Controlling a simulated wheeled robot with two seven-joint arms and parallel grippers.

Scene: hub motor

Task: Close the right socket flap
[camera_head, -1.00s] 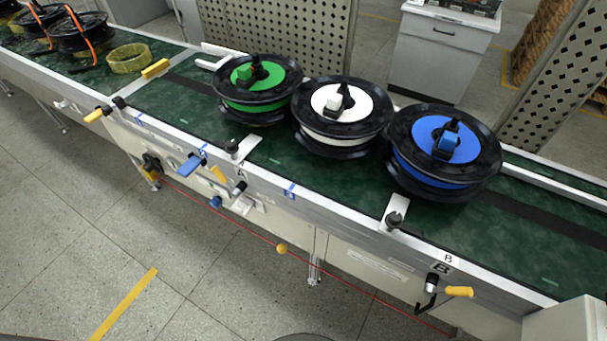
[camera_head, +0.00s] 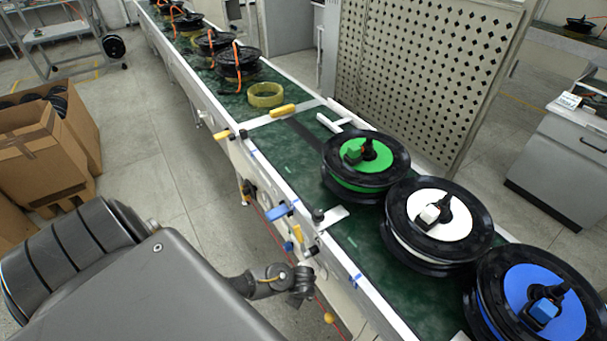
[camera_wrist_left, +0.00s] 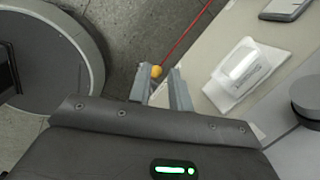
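In the left wrist view a white socket plate (camera_wrist_left: 243,72) with a pale raised cover sits on the beige conveyor side, right of my left gripper (camera_wrist_left: 158,88). I cannot tell whether its flap is open, nor whether it is the right socket. A grey box-like fitting (camera_wrist_left: 284,9) shows at the top edge. My left gripper has its two fingers apart, with nothing between them but floor and a yellow ball behind. In the head view my left gripper (camera_head: 302,284) is beside the conveyor side; the sockets are not clear there. My right gripper is not in view.
A yellow ball (camera_wrist_left: 156,71) hangs on a red cord near the fingertips. A blue handle (camera_head: 281,210) and yellow handles stick out from the conveyor. Green, white and blue reels (camera_head: 430,222) stand on the belt. Cardboard boxes (camera_head: 40,160) are at left.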

